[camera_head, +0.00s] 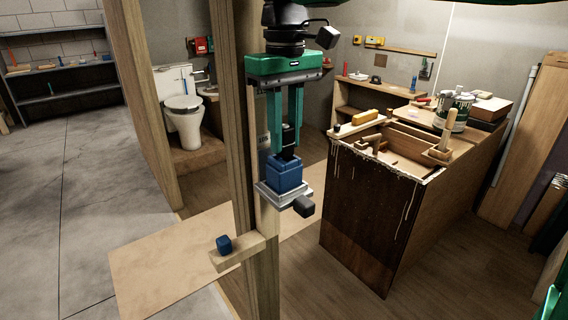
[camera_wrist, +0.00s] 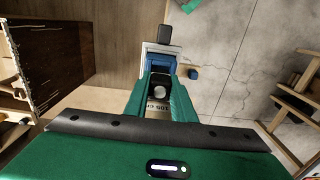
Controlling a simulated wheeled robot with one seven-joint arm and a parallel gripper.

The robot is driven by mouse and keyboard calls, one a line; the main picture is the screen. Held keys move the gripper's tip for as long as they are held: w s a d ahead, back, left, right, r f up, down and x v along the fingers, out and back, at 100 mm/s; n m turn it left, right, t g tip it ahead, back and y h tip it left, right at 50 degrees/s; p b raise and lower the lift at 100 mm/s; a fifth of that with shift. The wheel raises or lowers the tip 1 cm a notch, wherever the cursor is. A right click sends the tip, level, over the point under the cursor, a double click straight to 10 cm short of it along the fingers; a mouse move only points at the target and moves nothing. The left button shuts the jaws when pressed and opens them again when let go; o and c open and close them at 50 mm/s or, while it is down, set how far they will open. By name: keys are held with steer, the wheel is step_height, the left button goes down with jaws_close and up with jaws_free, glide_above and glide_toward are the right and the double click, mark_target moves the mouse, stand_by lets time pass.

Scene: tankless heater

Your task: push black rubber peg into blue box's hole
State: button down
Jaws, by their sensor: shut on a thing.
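My green gripper (camera_head: 287,140) points down and is shut on the black rubber peg (camera_head: 289,137). The peg also shows between the fingers in the wrist view (camera_wrist: 159,91). The peg is directly above the blue box (camera_head: 288,174), and a dark lower part meets the box's top. I cannot tell how deep it sits in the hole, which is hidden. The blue box stands on a grey-white bracket on the wooden post. In the wrist view the box (camera_wrist: 158,62) shows just beyond the fingertips.
A small blue block (camera_head: 224,244) sits on a wooden ledge (camera_head: 243,252) lower on the post. A black block (camera_head: 303,206) juts from the bracket (camera_head: 270,194). A wooden workbench (camera_head: 365,210) with tools and cans stands at right. A toilet (camera_head: 183,110) is behind at left.

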mark_target(285, 126)
steer(key=shift+f, duration=0.95)
stand_by(1.2)
steer(key=c, duration=1.4)
jaws_free()
steer(key=shift+r, duration=0.1)
steer(key=shift+w+r, duration=0.15)
steer(key=shift+r, duration=5.1)
